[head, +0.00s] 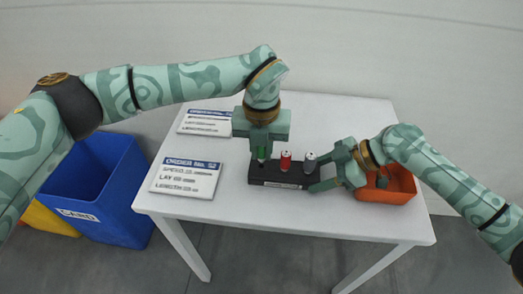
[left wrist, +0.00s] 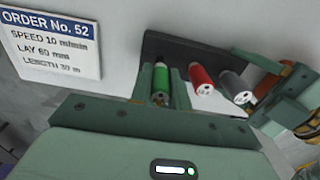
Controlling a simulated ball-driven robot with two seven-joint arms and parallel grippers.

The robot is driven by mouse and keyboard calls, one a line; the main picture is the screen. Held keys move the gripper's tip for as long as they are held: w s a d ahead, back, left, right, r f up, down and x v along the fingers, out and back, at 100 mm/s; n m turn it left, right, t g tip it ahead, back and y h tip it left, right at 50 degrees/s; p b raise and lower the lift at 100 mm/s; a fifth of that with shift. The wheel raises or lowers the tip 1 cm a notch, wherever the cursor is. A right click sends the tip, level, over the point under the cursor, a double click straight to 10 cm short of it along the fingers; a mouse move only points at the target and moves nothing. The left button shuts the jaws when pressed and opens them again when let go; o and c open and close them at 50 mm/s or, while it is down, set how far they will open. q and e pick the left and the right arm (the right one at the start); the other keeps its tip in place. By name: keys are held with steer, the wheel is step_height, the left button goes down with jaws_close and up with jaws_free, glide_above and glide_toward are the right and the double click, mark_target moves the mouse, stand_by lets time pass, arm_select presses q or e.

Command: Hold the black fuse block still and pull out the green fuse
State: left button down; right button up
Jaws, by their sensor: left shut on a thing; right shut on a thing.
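The black fuse block (head: 283,180) lies on the white table and also shows in the left wrist view (left wrist: 190,49). The green fuse (left wrist: 161,81) stands upright at the block's left end, with its lower end at the block; I cannot tell how deep it sits. My left gripper (head: 261,155) comes from above and is shut on the green fuse, one finger on each side. It mostly hides the fuse in the head view. My right gripper (head: 319,172) is shut on the right end of the block, coming from the right.
A red fuse (head: 285,161) and a grey fuse (head: 309,163) stand in the block beside the green one. An orange bin (head: 397,190) is at the right, under my right arm. Order cards (head: 187,178) lie at the left. A blue bin (head: 110,190) stands on the floor.

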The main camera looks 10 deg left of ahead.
arm_select(q)
steer(key=shift+r, duration=2.05)
arm_select(e)
steer(key=o, duration=1.2)
arm_select(q)
steer(key=shift+r, duration=0.1)
step_height(320, 180, up, 10)
steer(key=s+p, duration=0.1)
steer(key=p, duration=0.6)
steer(key=shift+t, duration=0.4)
arm_select(e)
step_height(320, 180, up, 11)
